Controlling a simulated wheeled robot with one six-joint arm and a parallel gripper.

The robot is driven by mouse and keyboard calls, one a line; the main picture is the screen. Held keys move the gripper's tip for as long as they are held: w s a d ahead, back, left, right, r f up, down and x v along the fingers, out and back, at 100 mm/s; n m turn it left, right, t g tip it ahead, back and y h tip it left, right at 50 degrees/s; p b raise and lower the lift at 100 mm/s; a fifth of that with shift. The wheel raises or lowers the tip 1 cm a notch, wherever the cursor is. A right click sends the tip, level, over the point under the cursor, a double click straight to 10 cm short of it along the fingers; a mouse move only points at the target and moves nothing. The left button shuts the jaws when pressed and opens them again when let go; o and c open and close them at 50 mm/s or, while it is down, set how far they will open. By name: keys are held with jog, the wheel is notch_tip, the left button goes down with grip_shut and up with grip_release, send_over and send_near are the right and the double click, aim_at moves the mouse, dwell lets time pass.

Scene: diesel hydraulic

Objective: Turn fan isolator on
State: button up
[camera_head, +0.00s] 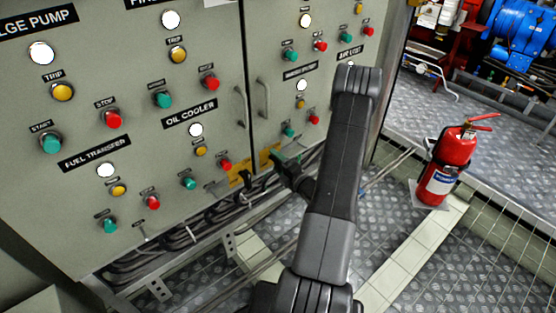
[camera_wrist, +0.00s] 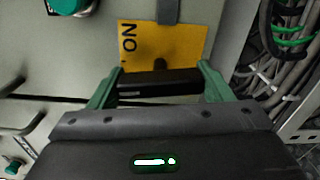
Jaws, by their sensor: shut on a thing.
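A yellow plate (camera_wrist: 185,45) with black letters "ON", turned sideways, is on the grey panel in the wrist view. A black isolator handle (camera_wrist: 158,82) lies across in front of the plate's lower edge. My gripper (camera_wrist: 157,80) has its green fingers at both ends of this handle and is shut on it. In the head view my gripper (camera_head: 280,161) is at the low right-hand yellow plate (camera_head: 267,153), and the handle is hidden there. I cannot read a fan label on it.
Another yellow plate (camera_head: 239,174) sits just left. The grey cabinet (camera_head: 110,40) carries several buttons and lamps. Cables and a metal tray (camera_head: 228,243) run below it. A red fire extinguisher (camera_head: 452,160) stands to the right. Cables (camera_wrist: 285,60) hang right in the wrist view.

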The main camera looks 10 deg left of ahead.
jog(key=shift+m+p, duration=0.35)
jog(key=shift+m, duration=0.45)
jog(key=o, duration=1)
jog(key=p+v, duration=0.1)
jog(key=v, duration=1.2)
jog(key=shift+s+d, duration=0.25)
jog(key=shift+d, duration=0.05)
jog(key=shift+v, duration=4)
jog(key=shift+f, duration=0.1)
